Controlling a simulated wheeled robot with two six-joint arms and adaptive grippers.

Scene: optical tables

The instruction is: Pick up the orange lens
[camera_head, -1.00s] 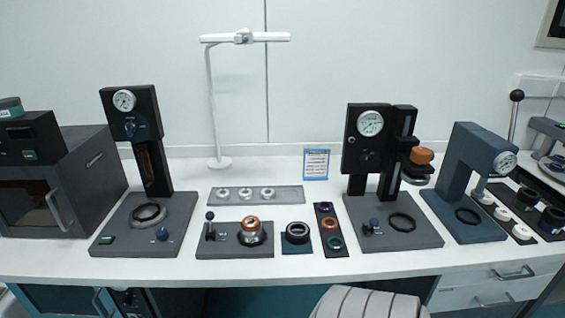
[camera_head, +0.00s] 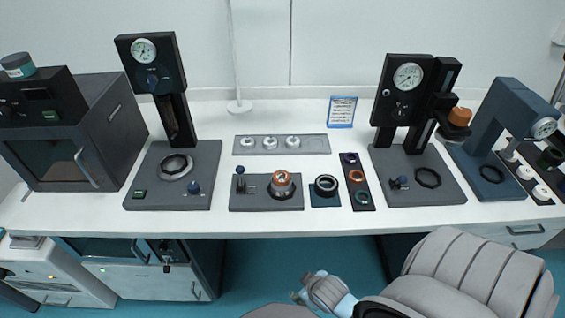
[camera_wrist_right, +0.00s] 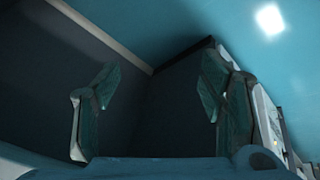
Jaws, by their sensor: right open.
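The orange lens (camera_head: 356,176) lies in the middle of a narrow dark tray (camera_head: 368,207) on the white table in the head view. A dark purple lens (camera_head: 349,159) is behind it and a green lens (camera_head: 361,198) in front of it. Another orange ring sits on top of a silver mount (camera_head: 282,189) to the left. My right gripper (camera_wrist_right: 152,105) is open in the right wrist view, its two fingers wide apart with nothing between them. The orange lens does not show in that view. My left gripper is not in view.
A black ring on a blue mat (camera_head: 325,187) lies just left of the tray. A press with a gauge (camera_head: 408,75) stands to the right on a grey base. A grey tray with white rings (camera_head: 318,144) is behind. My right arm is below the table's front edge.

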